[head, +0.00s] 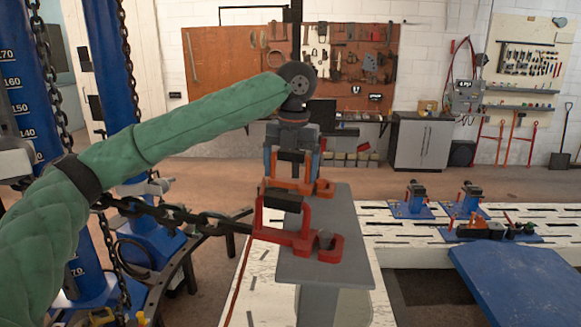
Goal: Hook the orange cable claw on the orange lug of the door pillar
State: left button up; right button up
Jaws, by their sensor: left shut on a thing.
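My left gripper (293,160) reaches in from the left above the grey door pillar (345,222), its fingers pointing down. It is shut on the orange cable claw (304,186), whose open hook end points right, over the far part of the pillar top. I cannot make out the orange lug; the claw and gripper may hide it. I cannot tell whether the claw touches the pillar. My right gripper is not in view.
A red claw (295,238) on a dark chain (180,213) lies at the pillar's near part, close in front of the orange claw. Blue posts (120,80) stand at left. A white slotted bench (400,235) carries blue clamps (412,202) at right. A blue ramp (515,280) is lower right.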

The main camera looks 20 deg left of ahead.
pick_arm(q)
jog(key=o, duration=1.2)
jog(key=shift+o, duration=0.2)
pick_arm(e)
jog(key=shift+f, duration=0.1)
pick_arm(q)
jog(key=shift+r+b, duration=0.55)
jog(key=shift+r, duration=0.1)
notch_tip(320, 180, up, 5)
jog(key=shift+d+f+b, duration=0.15)
jog(key=shift+f+b, duration=0.05)
jog(key=shift+b, duration=0.55)
jog(key=shift+r, duration=0.95)
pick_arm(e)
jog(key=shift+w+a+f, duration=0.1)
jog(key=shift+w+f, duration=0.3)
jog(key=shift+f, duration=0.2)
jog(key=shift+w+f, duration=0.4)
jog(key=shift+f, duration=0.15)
